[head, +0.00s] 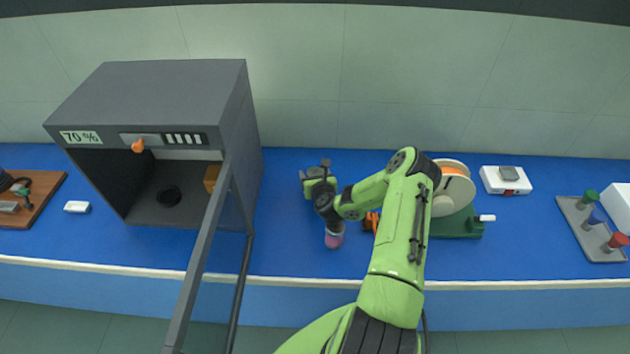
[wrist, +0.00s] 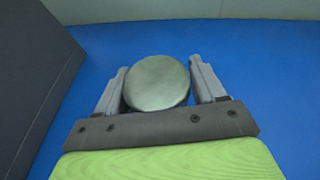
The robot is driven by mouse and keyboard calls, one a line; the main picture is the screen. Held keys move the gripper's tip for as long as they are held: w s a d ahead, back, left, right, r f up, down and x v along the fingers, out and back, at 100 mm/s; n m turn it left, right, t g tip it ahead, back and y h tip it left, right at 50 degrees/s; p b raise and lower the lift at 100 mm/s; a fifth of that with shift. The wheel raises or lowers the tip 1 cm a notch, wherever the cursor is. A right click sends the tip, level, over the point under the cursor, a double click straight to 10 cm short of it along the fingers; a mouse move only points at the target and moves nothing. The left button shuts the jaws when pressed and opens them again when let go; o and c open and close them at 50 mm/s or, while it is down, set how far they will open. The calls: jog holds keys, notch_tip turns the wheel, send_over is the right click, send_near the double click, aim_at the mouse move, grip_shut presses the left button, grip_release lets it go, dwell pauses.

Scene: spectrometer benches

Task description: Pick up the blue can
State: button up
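My gripper (wrist: 160,85) points down at the bench, left of the middle. In the wrist view its two grey fingers stand wide apart on either side of a round grey-green top (wrist: 157,83). It looks like a can's lid seen from above, very close to both fingers. Firm contact does not show. The sides of this can are hidden, so its colour does not show. In the head view my gripper (head: 318,178) and wrist cover the spot, and I cannot make out a blue can there.
A dark open cabinet (head: 93,96) stands close on the left, its door (head: 208,235) swung out frontward. A pink object (head: 334,240) sits in front of my wrist. A spool (head: 453,190) on a green base and a peg tray (head: 573,214) are on the right.

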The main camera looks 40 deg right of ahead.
jog(key=c, duration=0.7)
notch_tip(320, 180, up, 10)
jog(key=p, duration=0.4)
jog(key=shift+r, duration=0.1)
jog(key=shift+c, duration=0.2)
